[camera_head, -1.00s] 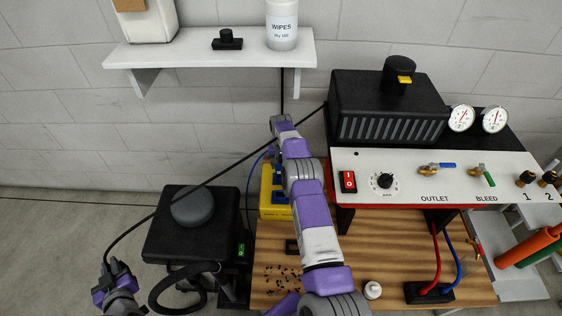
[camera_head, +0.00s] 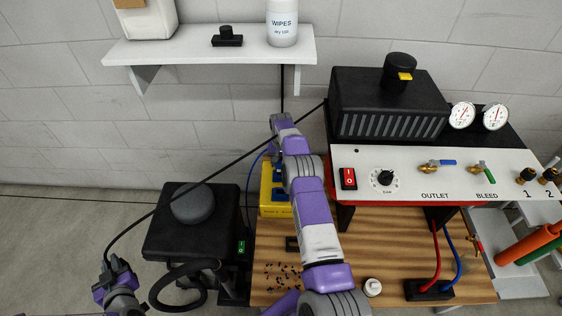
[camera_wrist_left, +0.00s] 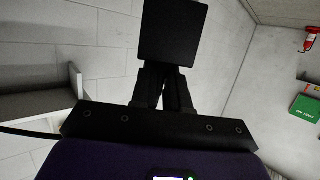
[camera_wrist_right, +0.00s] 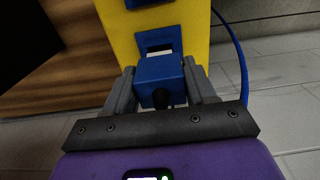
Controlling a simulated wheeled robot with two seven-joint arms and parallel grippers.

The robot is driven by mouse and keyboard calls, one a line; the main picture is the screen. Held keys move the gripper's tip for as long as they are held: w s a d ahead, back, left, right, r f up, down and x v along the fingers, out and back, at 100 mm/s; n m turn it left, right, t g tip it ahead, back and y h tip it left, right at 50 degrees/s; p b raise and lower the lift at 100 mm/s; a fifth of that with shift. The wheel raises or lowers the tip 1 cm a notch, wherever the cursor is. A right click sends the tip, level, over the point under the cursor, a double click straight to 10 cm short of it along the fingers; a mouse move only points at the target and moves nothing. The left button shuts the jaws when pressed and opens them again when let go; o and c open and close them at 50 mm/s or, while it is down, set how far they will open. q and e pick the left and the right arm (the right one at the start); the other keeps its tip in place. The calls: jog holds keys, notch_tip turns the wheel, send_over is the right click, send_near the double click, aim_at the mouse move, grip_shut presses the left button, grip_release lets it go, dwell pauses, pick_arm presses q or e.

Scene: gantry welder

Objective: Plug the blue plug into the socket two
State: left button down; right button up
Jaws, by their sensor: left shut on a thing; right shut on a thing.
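In the right wrist view my right gripper (camera_wrist_right: 162,85) is shut on the blue plug (camera_wrist_right: 160,72), a blue block with a black round end facing me. Just beyond the plug is a yellow box (camera_wrist_right: 185,22) with a blue-framed dark socket opening (camera_wrist_right: 158,42). A second blue frame shows at the top edge. I cannot tell whether the plug touches the opening. In the head view the yellow box (camera_head: 268,207) is partly behind my right arm, which hides the right fingertips. My left gripper (camera_wrist_left: 165,88) is shut on a black square block (camera_wrist_left: 173,33).
A wooden bench (camera_head: 390,235) carries a white control panel (camera_head: 450,180) and a socket block with red and blue cables (camera_head: 428,291). A black cable (camera_head: 215,172) runs from my left gripper to the machine. A blue cable (camera_wrist_right: 238,55) passes beside the yellow box.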

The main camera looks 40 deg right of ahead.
jog(key=shift+f, duration=1.95)
jog(key=o, duration=1.3)
jog(key=shift+f, duration=0.1)
pick_arm(q)
notch_tip(320, 180, up, 4)
jog(key=p, duration=0.4)
pick_arm(e)
notch_tip(320, 180, up, 12)
